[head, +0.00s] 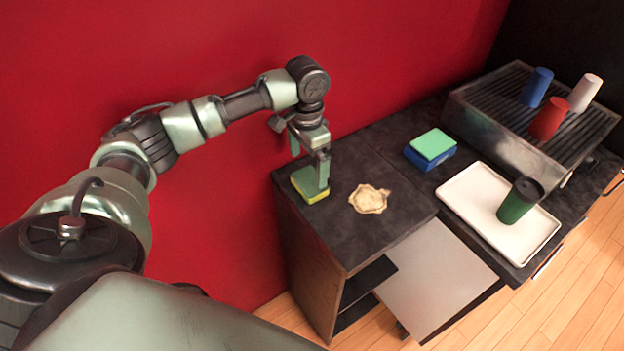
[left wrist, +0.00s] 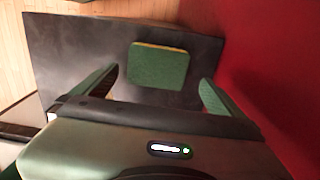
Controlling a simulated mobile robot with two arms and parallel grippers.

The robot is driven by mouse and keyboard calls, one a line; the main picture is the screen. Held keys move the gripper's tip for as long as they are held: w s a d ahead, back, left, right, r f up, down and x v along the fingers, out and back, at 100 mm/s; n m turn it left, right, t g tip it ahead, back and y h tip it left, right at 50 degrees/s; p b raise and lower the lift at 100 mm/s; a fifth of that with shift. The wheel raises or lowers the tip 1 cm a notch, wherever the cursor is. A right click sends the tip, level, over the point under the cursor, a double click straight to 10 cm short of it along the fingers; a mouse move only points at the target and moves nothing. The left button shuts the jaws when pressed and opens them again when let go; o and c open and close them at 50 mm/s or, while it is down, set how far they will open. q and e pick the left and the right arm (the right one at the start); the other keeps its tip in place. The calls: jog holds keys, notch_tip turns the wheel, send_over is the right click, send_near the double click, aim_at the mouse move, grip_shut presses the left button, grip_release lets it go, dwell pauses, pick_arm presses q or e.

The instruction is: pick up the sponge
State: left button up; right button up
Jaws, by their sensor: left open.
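The sponge (head: 308,185), green on top with a yellow lower layer, lies flat near the left end of the dark counter. It also shows in the left wrist view (left wrist: 158,66), lying ahead of the space between the two fingers. My left gripper (head: 309,164) is open and points down at the sponge; one finger hides part of it in the head view. In the left wrist view my left gripper (left wrist: 159,88) has its fingers wide apart with nothing between them. Whether a finger touches the sponge I cannot tell. My right gripper is not in view.
A crumpled beige cloth-like thing (head: 369,198) lies right of the sponge. Farther right are a green-and-blue block (head: 431,148), a white tray (head: 465,193) with a green cup (head: 519,201), and a ribbed metal rack (head: 485,110) with blue, red and pale cups. A red wall (head: 240,60) stands behind.

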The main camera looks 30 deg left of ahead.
aim_at(311, 180)
pick_arm(q)
jog(key=shift+s+d+f+p, duration=0.1)
jog(key=shift+s+f+p, duration=0.05)
jog(key=shift+f+p, duration=0.2)
jog(key=f, duration=0.2)
jog(key=f+p, duration=0.1)
jog(key=f, duration=0.1)
jog(key=shift+w+d, duration=0.2)
jog(key=shift+w, duration=0.15)
jog(key=shift+f, duration=0.35)
jog(key=shift+c, duration=0.7)
jog(key=c, duration=1)
jog(key=shift+r, duration=0.2)
notch_tip(311, 180, up, 20)
jog(key=b, duration=0.3)
